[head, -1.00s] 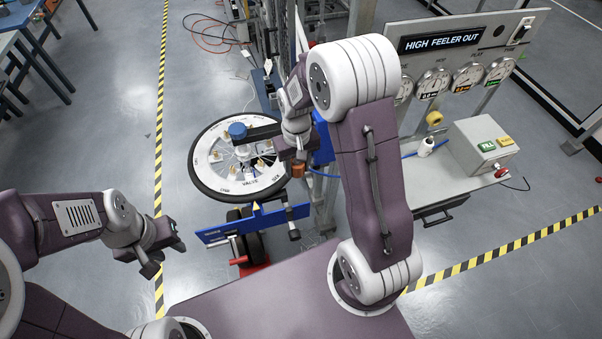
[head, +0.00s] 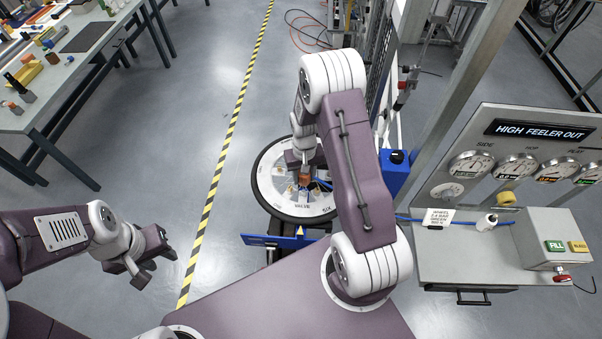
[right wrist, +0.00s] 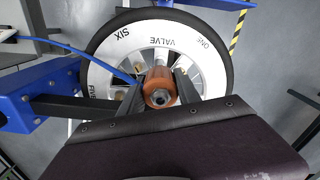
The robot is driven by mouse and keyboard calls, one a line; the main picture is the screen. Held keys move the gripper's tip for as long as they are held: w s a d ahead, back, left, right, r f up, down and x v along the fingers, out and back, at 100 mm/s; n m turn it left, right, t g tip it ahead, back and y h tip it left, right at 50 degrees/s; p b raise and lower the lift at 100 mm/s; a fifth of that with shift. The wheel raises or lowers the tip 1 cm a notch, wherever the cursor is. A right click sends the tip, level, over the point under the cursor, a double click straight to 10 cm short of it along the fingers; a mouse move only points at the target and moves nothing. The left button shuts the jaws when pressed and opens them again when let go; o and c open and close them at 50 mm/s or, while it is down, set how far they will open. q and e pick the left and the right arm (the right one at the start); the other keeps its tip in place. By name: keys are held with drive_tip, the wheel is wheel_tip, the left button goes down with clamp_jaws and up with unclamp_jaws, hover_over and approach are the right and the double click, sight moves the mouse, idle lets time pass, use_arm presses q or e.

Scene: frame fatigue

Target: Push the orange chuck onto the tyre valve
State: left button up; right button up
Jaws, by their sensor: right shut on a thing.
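The orange chuck (right wrist: 160,87) is between the fingers of my right gripper (right wrist: 162,90), which is shut on it, with a blue hose running off to the left in the right wrist view. In the head view the chuck (head: 305,178) and my right gripper (head: 304,170) are over the near part of the wheel. The wheel (right wrist: 213,69) has a black tyre and a white ring lettered SIX, VALVE and ONE. The chuck is in front of the spokes, inside the ring near the VALVE label. The tyre valve itself is hidden. My left gripper (head: 148,262) is open and empty over the floor.
A blue stand bar (head: 268,241) crosses in front of the wheel. A worktable (head: 75,85) is at far left; floor lies between.

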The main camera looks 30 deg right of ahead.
sight(303, 191)
drive_tip(key=shift+f, duration=0.15)
drive_tip(key=shift+w+f, duration=0.1)
drive_tip(key=shift+f, duration=0.1)
wheel_tip(303, 191, down, 5)
drive_tip(key=b, duration=0.4)
drive_tip(key=shift+f+b, duration=0.15)
drive_tip(key=shift+b, duration=0.2)
drive_tip(key=shift+f, duration=1.75)
idle(1.2)
drive_tip(key=o, duration=1.2)
drive_tip(key=shift+a, duration=0.1)
